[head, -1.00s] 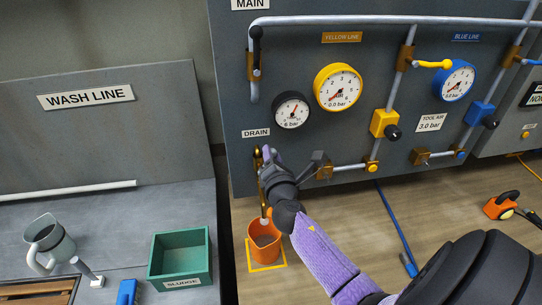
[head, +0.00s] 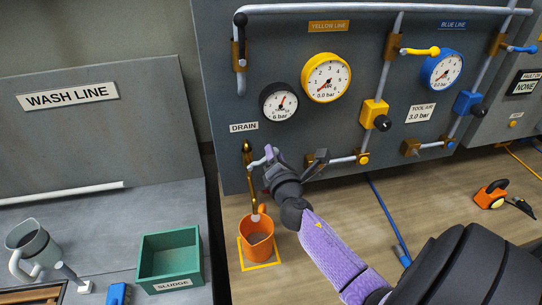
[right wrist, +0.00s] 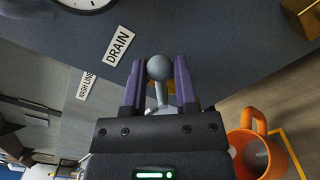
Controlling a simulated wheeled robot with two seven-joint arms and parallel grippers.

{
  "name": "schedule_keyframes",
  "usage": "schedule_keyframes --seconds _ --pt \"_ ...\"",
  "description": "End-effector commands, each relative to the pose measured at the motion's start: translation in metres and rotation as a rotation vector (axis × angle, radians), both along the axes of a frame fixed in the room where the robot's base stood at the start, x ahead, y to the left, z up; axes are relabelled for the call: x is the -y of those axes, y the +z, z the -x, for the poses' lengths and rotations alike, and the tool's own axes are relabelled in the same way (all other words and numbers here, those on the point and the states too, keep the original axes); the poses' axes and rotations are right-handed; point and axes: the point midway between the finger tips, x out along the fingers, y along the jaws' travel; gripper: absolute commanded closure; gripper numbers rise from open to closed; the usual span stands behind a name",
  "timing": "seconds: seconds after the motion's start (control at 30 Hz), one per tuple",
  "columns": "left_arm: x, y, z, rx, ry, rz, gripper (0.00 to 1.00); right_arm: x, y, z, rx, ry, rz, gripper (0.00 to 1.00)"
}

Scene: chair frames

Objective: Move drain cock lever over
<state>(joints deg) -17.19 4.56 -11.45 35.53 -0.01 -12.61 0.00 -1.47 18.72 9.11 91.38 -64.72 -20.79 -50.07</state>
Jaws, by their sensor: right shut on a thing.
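The brass drain pipe (head: 248,152) runs down the grey panel below the DRAIN label (head: 244,127). My right gripper (head: 268,157) is just right of this pipe, at the drain cock. In the right wrist view, the grey lever with its ball knob (right wrist: 159,68) stands between the two purple fingers of my right gripper (right wrist: 160,85), which are shut on it. In the head view the gripper hides part of the lever. An orange mug (head: 257,238) stands under the pipe outlet and also shows in the right wrist view (right wrist: 262,155). My left gripper is not in view.
Gauges, including the black 6 bar one (head: 278,103), and a yellow regulator (head: 374,114) are on the panel. A green SLUDGE bin (head: 170,261) and a grey jug (head: 32,245) are at left. An orange tool (head: 491,194) lies at right; a blue hose (head: 385,210) crosses the bench.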

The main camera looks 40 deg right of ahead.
Motion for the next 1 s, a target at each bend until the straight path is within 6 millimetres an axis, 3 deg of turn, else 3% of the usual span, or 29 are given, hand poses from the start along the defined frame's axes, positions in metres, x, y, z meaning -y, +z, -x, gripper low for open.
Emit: schedule_keyframes --seconds 0.43,0.73,1.0 --pt "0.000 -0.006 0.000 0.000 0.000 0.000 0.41 0.004 -0.006 0.002 -0.001 -0.001 0.001 0.97" --pt "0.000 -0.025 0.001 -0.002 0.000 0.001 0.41 0.011 -0.026 0.006 -0.002 -0.001 0.001 0.97" --pt "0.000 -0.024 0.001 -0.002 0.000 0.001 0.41 0.012 -0.024 0.007 -0.001 -0.001 0.001 0.97"
